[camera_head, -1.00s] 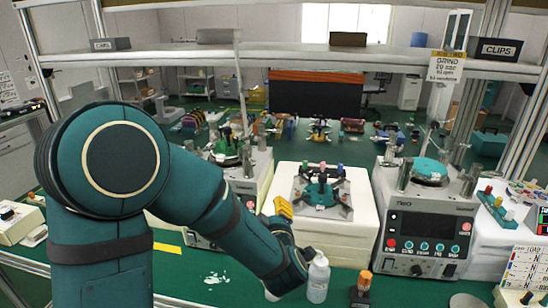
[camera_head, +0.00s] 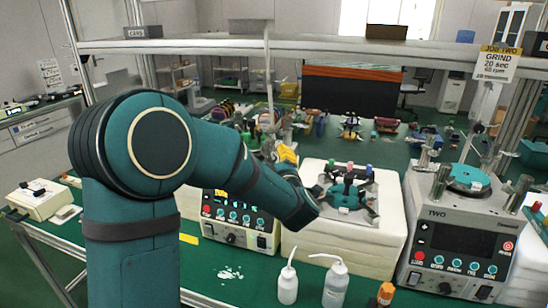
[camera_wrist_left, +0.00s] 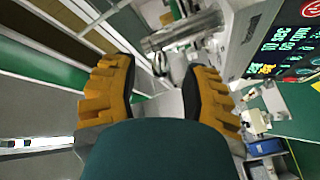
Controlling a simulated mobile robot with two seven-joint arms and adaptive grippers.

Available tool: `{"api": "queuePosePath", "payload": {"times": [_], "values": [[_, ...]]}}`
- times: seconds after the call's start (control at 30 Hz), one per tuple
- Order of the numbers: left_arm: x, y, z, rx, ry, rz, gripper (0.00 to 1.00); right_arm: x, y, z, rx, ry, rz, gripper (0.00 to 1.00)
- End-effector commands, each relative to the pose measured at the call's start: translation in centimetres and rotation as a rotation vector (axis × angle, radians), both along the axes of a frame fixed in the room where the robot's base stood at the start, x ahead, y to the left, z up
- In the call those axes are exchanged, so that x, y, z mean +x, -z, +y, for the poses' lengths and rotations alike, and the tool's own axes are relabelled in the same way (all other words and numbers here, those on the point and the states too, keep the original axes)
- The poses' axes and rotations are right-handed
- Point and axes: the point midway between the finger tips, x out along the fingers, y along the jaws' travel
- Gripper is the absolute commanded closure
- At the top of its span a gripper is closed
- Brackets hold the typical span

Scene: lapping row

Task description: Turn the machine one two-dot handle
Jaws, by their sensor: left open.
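Machine one (camera_head: 240,218), with a lit display and a row of buttons, stands behind my left arm in the head view. My arm hides its top, and I cannot make out the two-dot handle. My left gripper (camera_head: 287,153) has yellow fingers and is raised behind the arm, near the machine's upper right. In the left wrist view the gripper (camera_wrist_left: 164,75) is open, with nothing between the fingers. A control panel with a lit display (camera_wrist_left: 290,40) lies to the right there, and metal cylinders (camera_wrist_left: 185,30) show beyond the fingertips. My right gripper is not in view.
Machine two (camera_head: 460,235) stands at the right. A white block (camera_head: 345,238) bearing a teal fixture (camera_head: 346,195) sits between the machines. Two squeeze bottles (camera_head: 288,284) (camera_head: 336,284) and an orange-capped bottle (camera_head: 385,293) stand in front. A shelf (camera_head: 300,43) spans above.

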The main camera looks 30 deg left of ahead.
Motion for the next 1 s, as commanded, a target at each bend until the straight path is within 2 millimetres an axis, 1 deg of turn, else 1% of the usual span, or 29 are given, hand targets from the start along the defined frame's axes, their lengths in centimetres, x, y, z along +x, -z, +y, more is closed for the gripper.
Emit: {"api": "queuePosePath", "payload": {"times": [0.03, 0.1, 0.23, 0.6, 0.63, 0.67, 0.7, 0.73, 0.77, 1.0], "values": [[0.5, 0.1, 0.6, 0.001, -0.004, 0.001, 0.53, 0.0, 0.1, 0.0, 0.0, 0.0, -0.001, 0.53], [1.2, 0.1, 1.2, 0.0, -0.003, 0.001, 0.53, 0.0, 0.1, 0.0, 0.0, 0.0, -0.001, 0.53], [2.0, 0.0, 1.9, 0.001, -0.001, 0.0, 0.53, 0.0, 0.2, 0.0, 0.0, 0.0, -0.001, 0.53], [2.3, 0.0, 2.2, 0.0, -0.001, 0.001, 0.53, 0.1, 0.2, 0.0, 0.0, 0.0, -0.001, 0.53], [2.3, 0.0, 2.2, 0.0, -0.001, 0.001, 0.58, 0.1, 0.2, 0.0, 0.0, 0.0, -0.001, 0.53], [2.3, 0.0, 2.2, 0.0, -0.001, 0.001, 0.68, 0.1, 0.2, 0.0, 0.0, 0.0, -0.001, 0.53], [2.3, 0.0, 2.2, 0.0, -0.001, 0.001, 0.82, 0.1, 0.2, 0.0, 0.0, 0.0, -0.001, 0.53], [2.3, 0.0, 2.2, 0.0, -0.001, 0.001, 0.93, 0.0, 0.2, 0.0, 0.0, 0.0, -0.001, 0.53], [2.3, 0.0, 2.2, 0.0, -0.001, 0.001, 1.0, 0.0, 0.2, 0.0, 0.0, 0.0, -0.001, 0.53], [2.3, 0.0, 2.2, 0.0, -0.001, 0.001, 1.0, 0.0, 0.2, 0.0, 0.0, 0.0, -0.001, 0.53]]}}
